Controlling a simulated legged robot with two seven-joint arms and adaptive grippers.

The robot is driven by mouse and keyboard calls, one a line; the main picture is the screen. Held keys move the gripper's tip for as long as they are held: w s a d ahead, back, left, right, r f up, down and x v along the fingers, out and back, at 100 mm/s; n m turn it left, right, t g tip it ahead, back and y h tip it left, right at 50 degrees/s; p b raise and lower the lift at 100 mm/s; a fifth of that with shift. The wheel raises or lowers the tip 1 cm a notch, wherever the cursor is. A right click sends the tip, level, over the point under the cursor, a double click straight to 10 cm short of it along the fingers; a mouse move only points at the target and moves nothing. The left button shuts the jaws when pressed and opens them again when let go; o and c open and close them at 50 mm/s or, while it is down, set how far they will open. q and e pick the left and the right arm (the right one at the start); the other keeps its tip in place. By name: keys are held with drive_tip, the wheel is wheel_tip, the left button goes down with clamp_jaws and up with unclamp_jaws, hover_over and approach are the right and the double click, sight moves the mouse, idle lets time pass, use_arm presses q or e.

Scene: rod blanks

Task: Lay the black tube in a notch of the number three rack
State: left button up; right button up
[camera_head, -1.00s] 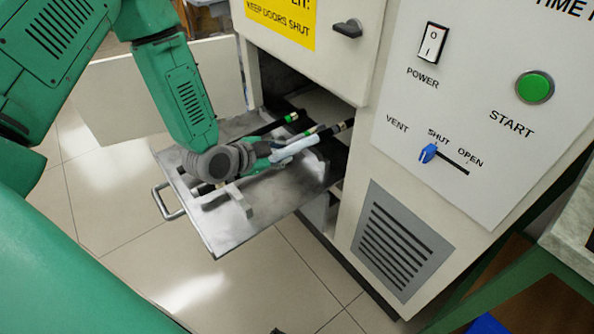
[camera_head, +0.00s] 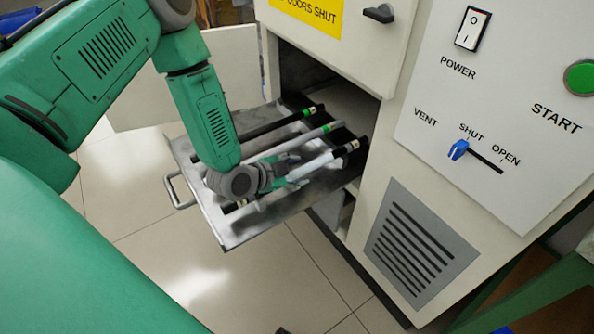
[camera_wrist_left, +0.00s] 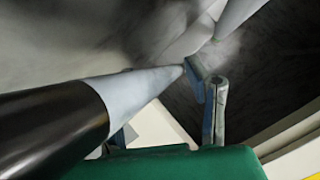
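A black tube with a green band (camera_head: 280,122) lies across the back of the pulled-out metal tray (camera_head: 236,238). A grey tube with a green band (camera_head: 300,139) lies in front of it. In the left wrist view, a tube with a black part and a pale part (camera_wrist_left: 120,92) runs up to my fingers (camera_wrist_left: 208,95). I cannot tell whether they grip it. My right gripper is not in view. No rack number is readable.
The tray sticks out of a white cabinet (camera_head: 345,45) under its door, with a handle (camera_head: 178,190) at its outer end. A vent grille (camera_head: 418,240) and a panel with a blue slider (camera_head: 458,149) are at right. Tiled floor is open in front.

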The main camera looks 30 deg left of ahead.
use_arm(q)
drive_tip(key=shift+d, duration=0.1)
drive_tip(key=shift+s+r, duration=0.25)
drive_tip(key=shift+s, duration=0.05)
drive_tip(key=p+v, duration=0.4)
drive_tip(key=v, duration=0.7)
drive_tip(key=shift+s, duration=0.1)
drive_tip(key=s+d+f+n+g, duration=0.1)
drive_tip(key=s+f, duration=0.1)
drive_tip(key=s+d+f+n+g, duration=0.1)
drive_tip(key=s+d+f+g, duration=0.1)
drive_tip(key=s, duration=0.1)
drive_tip(key=s+d+f+n+g, duration=0.2)
drive_tip(key=shift+s+y, duration=0.4)
drive_tip(key=s+f+n+g+y, duration=0.2)
drive_tip(key=s+n+g, duration=0.3)
drive_tip(key=s, duration=0.7)
drive_tip(key=shift+s+d+n+g, duration=0.15)
drive_tip(key=shift+d+n+g, duration=0.15)
drive_tip(key=shift+d+g, duration=0.2)
drive_tip(key=shift+a+f, duration=0.1)
